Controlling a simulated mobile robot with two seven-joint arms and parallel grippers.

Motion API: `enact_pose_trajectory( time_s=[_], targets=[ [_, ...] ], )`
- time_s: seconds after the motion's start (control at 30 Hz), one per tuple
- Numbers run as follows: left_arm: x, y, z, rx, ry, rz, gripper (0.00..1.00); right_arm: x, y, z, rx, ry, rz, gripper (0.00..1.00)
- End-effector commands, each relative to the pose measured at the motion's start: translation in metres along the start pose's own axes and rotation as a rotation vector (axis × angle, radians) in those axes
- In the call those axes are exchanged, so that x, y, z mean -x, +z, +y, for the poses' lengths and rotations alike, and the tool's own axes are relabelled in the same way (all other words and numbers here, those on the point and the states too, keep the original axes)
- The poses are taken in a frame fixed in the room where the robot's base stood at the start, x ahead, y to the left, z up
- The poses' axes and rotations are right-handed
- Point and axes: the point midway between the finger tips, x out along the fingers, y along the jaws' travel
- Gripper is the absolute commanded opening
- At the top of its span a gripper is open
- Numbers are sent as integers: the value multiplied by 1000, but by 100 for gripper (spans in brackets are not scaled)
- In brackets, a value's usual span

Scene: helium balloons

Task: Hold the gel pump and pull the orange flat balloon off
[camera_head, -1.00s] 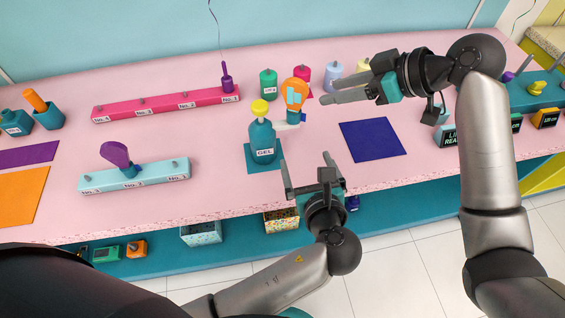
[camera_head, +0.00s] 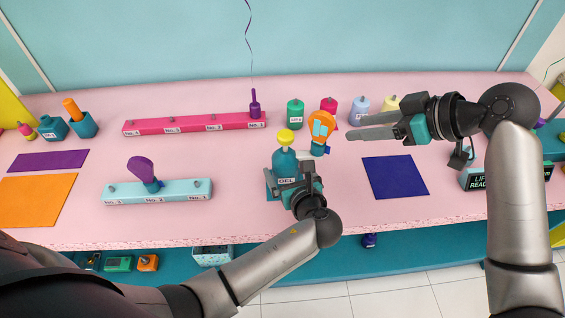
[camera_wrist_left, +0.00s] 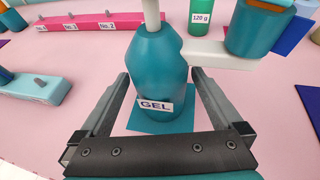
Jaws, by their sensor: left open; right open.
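The gel pump is a teal bottle (camera_head: 284,163) with a yellow top and a GEL label, standing upright on a teal mat (camera_wrist_left: 133,118). It fills the middle of the left wrist view (camera_wrist_left: 157,65). The orange flat balloon (camera_head: 321,127) sits on a teal nozzle holder to the right of the bottle. My left gripper (camera_head: 290,186) is open, with its fingers on either side of the lower bottle; I cannot tell whether they touch it. My right gripper (camera_head: 358,127) is open and empty, to the right of the balloon.
A pink rack (camera_head: 195,123) stands behind left, and a light blue rack (camera_head: 180,192) with a purple balloon in front left. Several small bottles stand behind the orange balloon. A dark blue mat (camera_head: 395,177) lies clear at right, an orange mat (camera_head: 37,200) at far left.

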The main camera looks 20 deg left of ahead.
Motion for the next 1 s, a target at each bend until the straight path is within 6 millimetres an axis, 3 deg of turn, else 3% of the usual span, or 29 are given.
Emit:
enact_pose_trajectory(
  time_s=[0.1, 0.3, 0.67, 1.0],
  targets=[
    [-20, 1, 0, -2, 1, -2, 100, 0, 0, 0, 0, 0, 0, 50],
    [-37, 0, 0, -1, -1, -1, 100, 0, 0, 0, 0, 0, 0, 50],
    [-41, 0, 0, 0, -1, 0, 100, 0, 0, 0, 0, 0, 0, 50],
    [-40, 0, 0, 0, -1, 0, 64, 0, 0, 0, 0, 0, 0, 50]
  ],
)
